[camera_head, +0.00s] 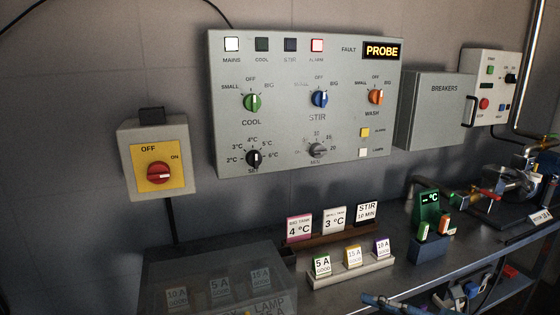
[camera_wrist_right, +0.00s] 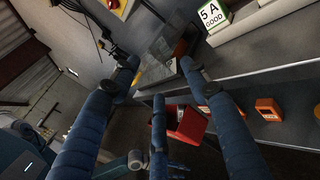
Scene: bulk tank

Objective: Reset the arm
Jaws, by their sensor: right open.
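My right gripper (camera_wrist_right: 160,78) fills the right wrist view. Its blue fingers are spread apart with nothing between them. A blue finger part of it (camera_head: 395,303) shows at the bottom edge of the head view, in front of the bench. A white card marked 5 A GOOD (camera_wrist_right: 213,14) on a pale rack is at the upper right of the wrist view, apart from the fingers. A red bin (camera_wrist_right: 184,124) shows beyond and below the fingers. My left gripper is in neither view.
The bench (camera_head: 405,268) carries a rack of fuse cards (camera_head: 350,273), a row of sign cards (camera_head: 333,222) and a clear-lidded box (camera_head: 215,260). The control panel (camera_head: 300,130), red-handled switch (camera_head: 158,172) and breaker box (camera_head: 433,110) are on the wall behind.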

